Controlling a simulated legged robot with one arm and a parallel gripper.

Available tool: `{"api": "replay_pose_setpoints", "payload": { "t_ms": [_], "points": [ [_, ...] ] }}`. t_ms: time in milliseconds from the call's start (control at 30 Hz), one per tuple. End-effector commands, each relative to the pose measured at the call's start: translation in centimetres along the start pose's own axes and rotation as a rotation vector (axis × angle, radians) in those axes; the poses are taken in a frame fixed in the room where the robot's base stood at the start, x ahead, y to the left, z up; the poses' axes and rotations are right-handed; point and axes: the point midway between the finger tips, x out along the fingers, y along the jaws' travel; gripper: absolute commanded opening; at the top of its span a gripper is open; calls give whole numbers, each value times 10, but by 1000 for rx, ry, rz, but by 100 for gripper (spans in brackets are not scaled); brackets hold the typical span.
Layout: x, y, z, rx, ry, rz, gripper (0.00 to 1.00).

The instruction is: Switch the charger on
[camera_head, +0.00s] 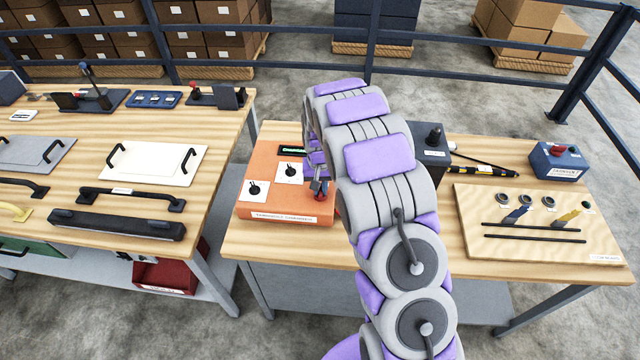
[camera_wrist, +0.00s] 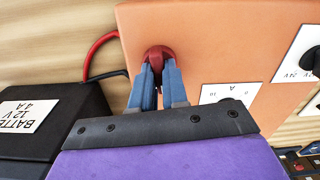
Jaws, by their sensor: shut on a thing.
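The charger is an orange box (camera_head: 285,190) on the right wooden table, with white dial plates and black knobs on its sloped face. It also fills much of the wrist view (camera_wrist: 210,45). My gripper (camera_head: 320,187) is at the right part of this face. In the wrist view my gripper (camera_wrist: 157,78) has its blue-grey fingers closed on a red switch (camera_wrist: 158,53) on the charger. The fingers hide the lower part of the switch, so I cannot tell its position. My arm covers the charger's right end in the head view.
A black battery box (camera_wrist: 50,120) stands beside the charger, with red and black cables (camera_wrist: 96,55) between them. A blue box with a red button (camera_head: 557,160) and a wooden board with rings and bars (camera_head: 540,245) lie to the right. Another table with handles (camera_head: 120,200) stands left.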

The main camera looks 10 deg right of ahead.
Motion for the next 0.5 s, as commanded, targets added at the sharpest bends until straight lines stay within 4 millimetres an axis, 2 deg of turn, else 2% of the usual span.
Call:
{"api": "replay_pose_setpoints", "payload": {
  "t_ms": [200, 500],
  "points": [
    [0, 0, 1, 97, -2, 0, 0],
    [0, 0, 1, 147, -2, 0, 0]
  ]
}}
